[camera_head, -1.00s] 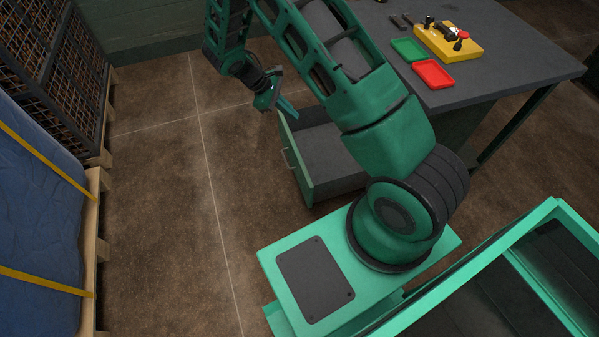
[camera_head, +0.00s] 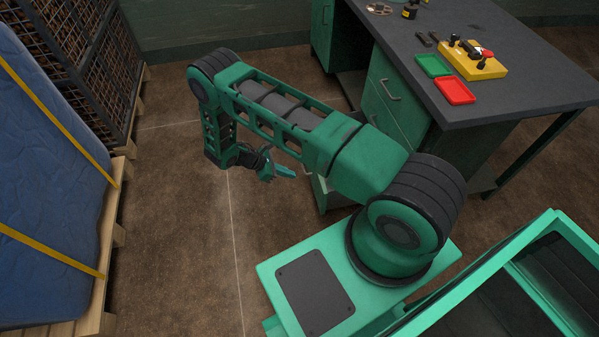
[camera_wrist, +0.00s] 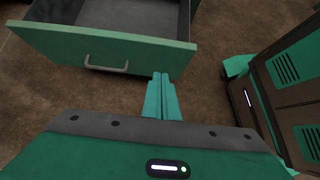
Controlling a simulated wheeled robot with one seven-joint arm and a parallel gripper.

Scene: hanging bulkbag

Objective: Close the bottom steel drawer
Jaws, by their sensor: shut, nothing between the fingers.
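The bottom steel drawer has a green front (camera_wrist: 130,48) with a grey bar handle (camera_wrist: 106,68) and stands pulled out, its grey inside visible in the wrist view. In the head view my arm hides most of it; part of its front (camera_head: 319,193) shows below the arm. My gripper (camera_head: 287,172) is shut and empty, outside the drawer in front of its face. In the wrist view its fingertips (camera_wrist: 160,77) point at the lower right part of the front, right of the handle. Whether they touch it I cannot tell.
The dark-topped desk (camera_head: 500,100) has a closed upper drawer (camera_head: 395,100). Green (camera_head: 433,65) and red (camera_head: 455,90) trays and a yellow control box (camera_head: 475,60) lie on it. A pallet with a blue load (camera_head: 45,180) stands left. Brown floor (camera_head: 180,230) between is clear.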

